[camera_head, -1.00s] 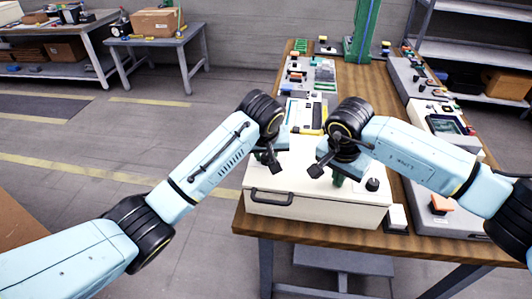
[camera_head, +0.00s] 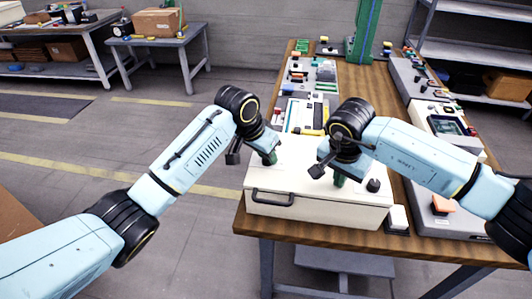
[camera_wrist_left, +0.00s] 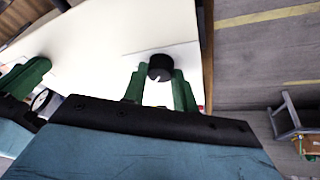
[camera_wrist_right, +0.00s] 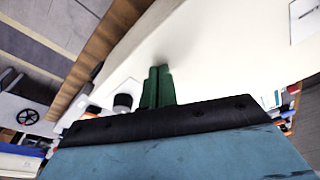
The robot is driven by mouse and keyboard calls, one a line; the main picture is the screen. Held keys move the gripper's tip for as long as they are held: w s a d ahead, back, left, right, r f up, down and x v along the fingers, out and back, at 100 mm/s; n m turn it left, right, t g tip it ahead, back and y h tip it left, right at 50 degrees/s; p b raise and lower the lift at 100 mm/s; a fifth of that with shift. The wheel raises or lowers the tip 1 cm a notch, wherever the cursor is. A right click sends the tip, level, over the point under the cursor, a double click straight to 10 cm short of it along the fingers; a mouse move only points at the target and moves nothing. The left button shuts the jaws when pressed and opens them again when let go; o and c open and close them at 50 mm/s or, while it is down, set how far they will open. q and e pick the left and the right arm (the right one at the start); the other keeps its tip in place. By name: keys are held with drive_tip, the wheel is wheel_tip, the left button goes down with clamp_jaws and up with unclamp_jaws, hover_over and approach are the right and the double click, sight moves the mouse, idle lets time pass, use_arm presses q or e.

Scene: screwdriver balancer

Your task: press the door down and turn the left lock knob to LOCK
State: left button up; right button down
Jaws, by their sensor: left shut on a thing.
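The white box with the door (camera_head: 312,185) stands at the near end of the workbench, with a black handle (camera_head: 272,197) on its front. The door looks level. My left gripper (camera_head: 272,158) is at the left of the door top. In the left wrist view its green fingers (camera_wrist_left: 160,88) are shut on the black left lock knob (camera_wrist_left: 160,68), which shows a white mark. The knob's lettering is not readable. My right gripper (camera_head: 339,182) is shut and empty, fingers (camera_wrist_right: 158,84) together, tips at or very near the door top. The right knob (camera_head: 373,186) stands beside it.
A small white block (camera_head: 398,219) and a grey panel with an orange part (camera_head: 442,205) are right of the box. Circuit parts and tools (camera_head: 308,90) lie behind it on the bench. Open floor lies to the left.

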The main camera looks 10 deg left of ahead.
use_arm(q)
drive_tip(key=m, duration=0.2)
drive_tip(key=m+g+h, duration=0.1)
drive_tip(key=m, duration=0.1)
drive_tip(key=shift+w+a+m+g, duration=0.1)
drive_tip(key=shift+w+m+g, duration=0.05)
drive_tip(key=shift+m+g, duration=0.15)
use_arm(e)
drive_tip(key=shift+d+f, duration=0.1)
drive_tip(key=shift+f, duration=0.1)
use_arm(q)
drive_tip(key=shift+m+g+h, duration=0.4)
drive_tip(key=shift+m+g, duration=0.4)
drive_tip(key=shift+m, duration=1.5)
drive_tip(key=o, duration=1)
use_arm(e)
drive_tip(key=shift+s, duration=0.1)
use_arm(q)
drive_tip(key=v, duration=1.2)
drive_tip(key=shift+w+r, duration=0.1)
use_arm(e)
drive_tip(key=shift+r, duration=0.1)
